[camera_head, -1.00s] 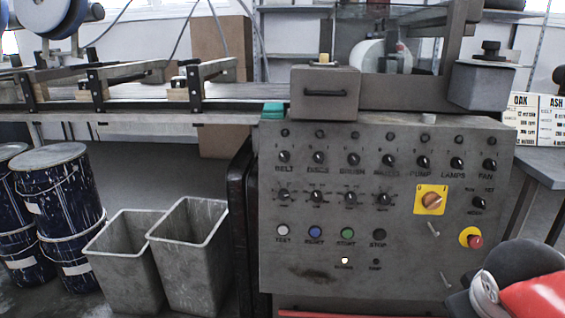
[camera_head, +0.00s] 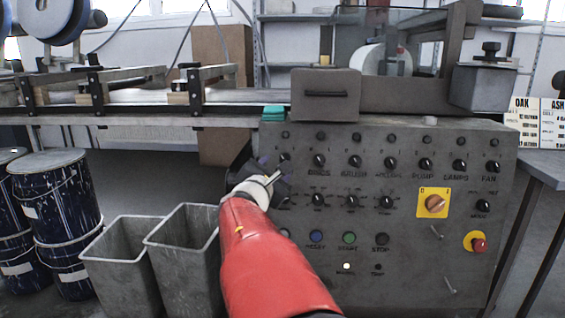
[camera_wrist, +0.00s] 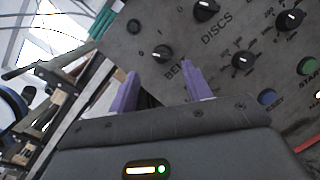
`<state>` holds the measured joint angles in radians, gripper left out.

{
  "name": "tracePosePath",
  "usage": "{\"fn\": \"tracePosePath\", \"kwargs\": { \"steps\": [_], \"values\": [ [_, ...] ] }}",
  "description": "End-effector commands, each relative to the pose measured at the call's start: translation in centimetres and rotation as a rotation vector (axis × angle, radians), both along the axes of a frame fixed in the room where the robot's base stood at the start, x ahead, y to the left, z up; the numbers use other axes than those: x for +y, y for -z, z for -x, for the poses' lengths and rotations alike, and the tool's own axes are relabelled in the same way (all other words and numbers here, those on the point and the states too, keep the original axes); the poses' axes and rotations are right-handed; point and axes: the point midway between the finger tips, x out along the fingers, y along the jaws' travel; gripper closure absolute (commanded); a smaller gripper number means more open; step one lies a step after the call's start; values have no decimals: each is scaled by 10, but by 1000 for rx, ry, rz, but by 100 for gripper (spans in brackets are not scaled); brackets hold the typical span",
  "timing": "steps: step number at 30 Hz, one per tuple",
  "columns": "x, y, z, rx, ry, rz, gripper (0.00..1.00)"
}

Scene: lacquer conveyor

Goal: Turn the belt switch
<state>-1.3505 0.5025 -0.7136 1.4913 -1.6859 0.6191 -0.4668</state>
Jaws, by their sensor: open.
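The belt switch is a round black knob (camera_wrist: 163,53) above the word BELT on the grey control panel (camera_head: 410,280). In the wrist view it lies just beyond and between the tips of my gripper's two purple fingers. A pale mark shows on its left side. My gripper (camera_wrist: 160,69) is open and empty, its fingers on either side of the knob in the picture; I cannot tell whether they touch it.
The DISCS knob (camera_head: 319,160) is close on the right, with more knobs along that row. A yellow-backed rotary switch (camera_head: 434,203) and a red stop button (camera_head: 478,243) are farther right. Two grey bins (camera_head: 125,265) and blue drums (camera_head: 60,200) stand left.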

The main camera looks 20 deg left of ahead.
Motion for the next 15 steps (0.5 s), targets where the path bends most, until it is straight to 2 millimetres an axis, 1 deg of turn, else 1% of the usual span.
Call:
{"fn": "tracePosePath", "kwargs": {
  "steps": [1,3,9,12,15],
  "values": [
    [-1,-1,-10,-1,4,1,51],
    [-1,-1,-22,-1,4,1,51],
    [1,-1,-50,2,3,-1,51],
    [1,0,-58,3,2,-2,51],
    [1,0,-62,3,1,-4,51]
  ]
}}
